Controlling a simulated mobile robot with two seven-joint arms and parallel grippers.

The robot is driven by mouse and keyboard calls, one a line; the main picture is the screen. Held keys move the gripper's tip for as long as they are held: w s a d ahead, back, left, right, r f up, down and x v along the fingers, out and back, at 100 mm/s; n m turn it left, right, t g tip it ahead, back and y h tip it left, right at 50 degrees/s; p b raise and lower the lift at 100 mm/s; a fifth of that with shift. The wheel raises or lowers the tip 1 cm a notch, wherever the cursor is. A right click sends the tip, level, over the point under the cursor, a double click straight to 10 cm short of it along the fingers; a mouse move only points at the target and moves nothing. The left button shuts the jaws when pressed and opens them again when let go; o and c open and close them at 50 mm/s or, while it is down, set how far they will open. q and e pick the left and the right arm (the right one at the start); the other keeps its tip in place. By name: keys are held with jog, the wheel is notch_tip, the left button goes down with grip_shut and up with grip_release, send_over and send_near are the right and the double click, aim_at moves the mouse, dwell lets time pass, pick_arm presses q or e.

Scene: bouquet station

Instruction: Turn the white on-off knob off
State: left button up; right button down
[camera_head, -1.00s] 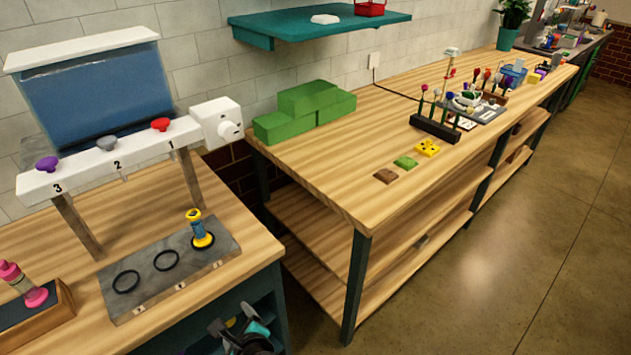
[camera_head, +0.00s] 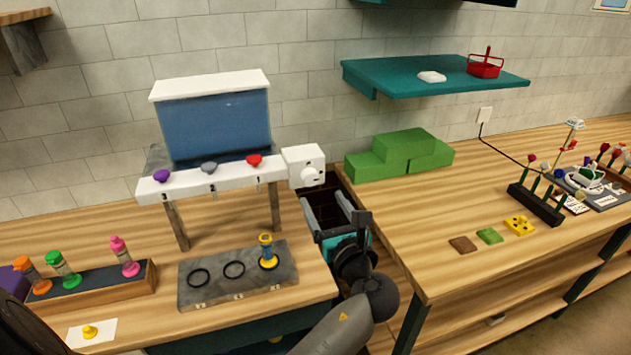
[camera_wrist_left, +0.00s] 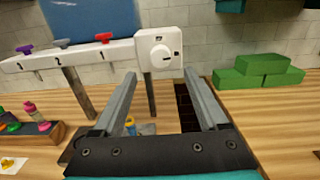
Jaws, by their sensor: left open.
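The white on-off knob (camera_head: 310,175) is on the front of a white box (camera_head: 303,157) at the right end of the dispenser's white rail. In the left wrist view the round knob (camera_wrist_left: 161,56) faces me, just beyond and between the fingertips. My left gripper (camera_head: 333,209) is open and empty, below and slightly right of the knob in the head view. In the left wrist view its two fingers (camera_wrist_left: 160,77) point toward the box with a gap between them. They appear apart from the knob. My right gripper is not in view.
The dispenser has a blue tank (camera_head: 218,124) and purple, grey and red small knobs on its rail (camera_head: 225,184). A grey plate (camera_head: 198,297) with rings and a yellow-blue vial (camera_head: 266,248) lies below. Green blocks (camera_head: 400,155) stand on the right table. A gap separates the tables.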

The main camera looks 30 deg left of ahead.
aim_at(312, 180)
pick_arm(q)
jog(key=x, duration=0.7)
jog(key=shift+w, duration=0.15)
jog(key=shift+c, duration=0.4)
grip_shut()
